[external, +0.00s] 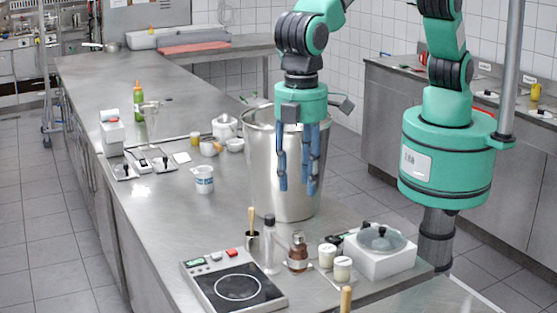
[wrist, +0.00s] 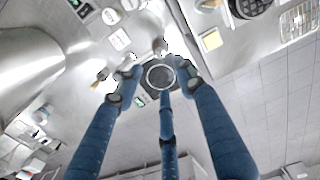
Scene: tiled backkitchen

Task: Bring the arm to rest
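My arm reaches in from the top of the external view, and my gripper (external: 298,188) hangs with its blue fingers pointing down. In that view the fingers overlap the large steel pot (external: 262,165); I cannot tell the depth between them. In the wrist view my gripper (wrist: 163,84) has its three fingers spread apart, with nothing held between them. The dark hot plate with a pale ring (wrist: 160,77) shows beyond the fingertips. The pot (wrist: 25,68) stands to the left in the wrist view.
The steel counter (external: 155,220) carries a hot plate (external: 235,285), a brown bottle (external: 298,252), a white box with a lidded pan (external: 380,252), a white cup (external: 204,180) and a green bottle (external: 138,103). The counter's left middle has free room.

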